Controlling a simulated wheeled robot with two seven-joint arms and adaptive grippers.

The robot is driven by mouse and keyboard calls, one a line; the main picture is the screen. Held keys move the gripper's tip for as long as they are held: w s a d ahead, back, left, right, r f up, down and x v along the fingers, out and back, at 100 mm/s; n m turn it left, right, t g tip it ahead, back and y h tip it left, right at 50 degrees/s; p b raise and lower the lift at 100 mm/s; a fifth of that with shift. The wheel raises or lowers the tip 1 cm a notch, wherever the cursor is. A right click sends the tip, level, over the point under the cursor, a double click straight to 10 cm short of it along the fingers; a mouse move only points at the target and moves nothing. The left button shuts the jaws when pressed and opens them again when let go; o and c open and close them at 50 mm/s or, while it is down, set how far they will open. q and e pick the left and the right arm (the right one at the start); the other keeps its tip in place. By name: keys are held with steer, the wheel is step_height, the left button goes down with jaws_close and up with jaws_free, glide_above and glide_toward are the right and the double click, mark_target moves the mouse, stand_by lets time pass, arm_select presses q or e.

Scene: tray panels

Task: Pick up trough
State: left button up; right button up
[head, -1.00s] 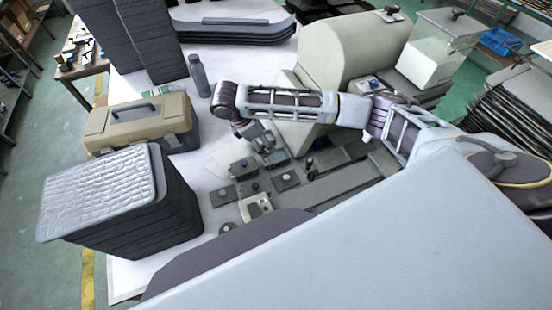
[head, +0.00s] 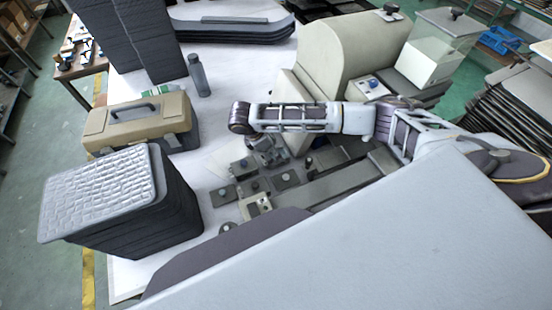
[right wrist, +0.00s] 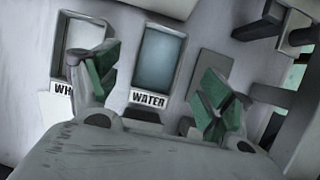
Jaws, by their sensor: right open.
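Two shallow rectangular trays show in the right wrist view. One holds a blue-grey surface and is labelled WATER (right wrist: 161,58); the other is pale inside, with a partly hidden label starting WH (right wrist: 84,36). I cannot tell which thing is the trough. My right gripper (right wrist: 158,85) is open, with green finger pads apart. From that camera its fingers lie over the near part of the trays, with the WATER tray between them and nothing gripped. In the head view my right arm reaches in from the right and mostly hides the spot below. My left gripper is not in view.
Small dark blocks with knobs (head: 253,186) crowd the table near the gripper. A large beige machine (head: 340,50) stands behind the arm. A tan toolbox (head: 140,122), a stack of dark panels (head: 165,225) and a grey bottle (head: 199,75) stand to the left.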

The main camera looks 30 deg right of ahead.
mark_target(275, 159)
steer(key=shift+f, duration=0.15)
steer(key=shift+p+x, duration=0.3)
steer(key=shift+x, duration=2.2)
steer(key=shift+w+a+f, duration=0.1)
steer(key=shift+a, duration=0.1)
steer(key=c, duration=1.3)
